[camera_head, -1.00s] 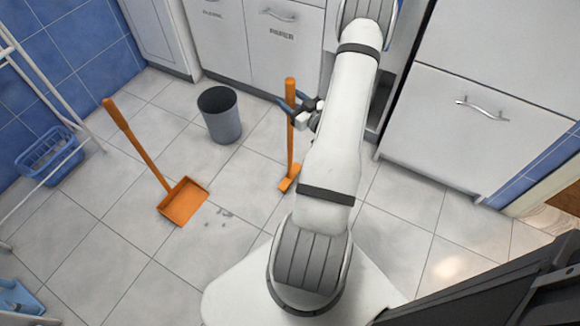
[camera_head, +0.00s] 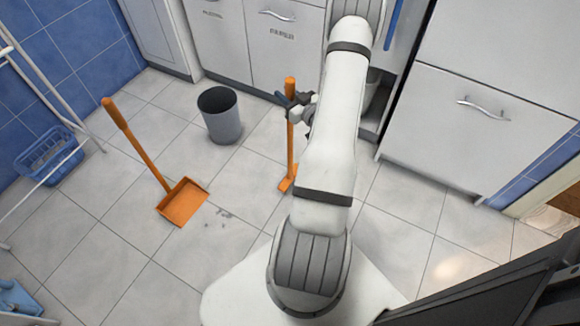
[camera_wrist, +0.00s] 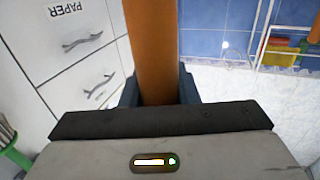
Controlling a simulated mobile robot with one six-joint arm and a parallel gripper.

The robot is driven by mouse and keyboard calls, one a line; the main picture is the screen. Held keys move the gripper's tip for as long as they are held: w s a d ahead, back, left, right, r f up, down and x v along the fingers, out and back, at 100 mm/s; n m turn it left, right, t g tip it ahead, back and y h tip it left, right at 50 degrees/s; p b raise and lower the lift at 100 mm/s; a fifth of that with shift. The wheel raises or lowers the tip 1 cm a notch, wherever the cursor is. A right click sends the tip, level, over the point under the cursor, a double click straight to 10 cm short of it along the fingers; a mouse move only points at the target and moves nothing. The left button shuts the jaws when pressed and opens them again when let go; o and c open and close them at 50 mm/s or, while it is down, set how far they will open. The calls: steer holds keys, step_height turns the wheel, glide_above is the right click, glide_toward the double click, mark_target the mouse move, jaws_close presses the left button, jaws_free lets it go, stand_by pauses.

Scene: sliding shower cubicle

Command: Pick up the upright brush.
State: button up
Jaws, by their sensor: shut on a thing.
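The upright brush (camera_head: 291,150) has an orange handle and an orange head, and it stands upright left of my arm in the head view. Its head (camera_head: 288,180) is at the floor; I cannot tell whether it touches. My gripper (camera_head: 290,102) is shut on the upper part of the handle. In the wrist view the orange handle (camera_wrist: 152,50) runs up between the two dark blue fingers of my gripper (camera_wrist: 157,88). The lower end of the handle is hidden there by the gripper body.
An orange dustpan (camera_head: 183,201) with a long handle stands to the left, near small grey debris (camera_head: 225,213). A grey bin (camera_head: 220,114) stands behind. White cabinets (camera_head: 285,45) line the back. A blue basket (camera_head: 48,156) is at far left.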

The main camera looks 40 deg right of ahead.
jaws_close()
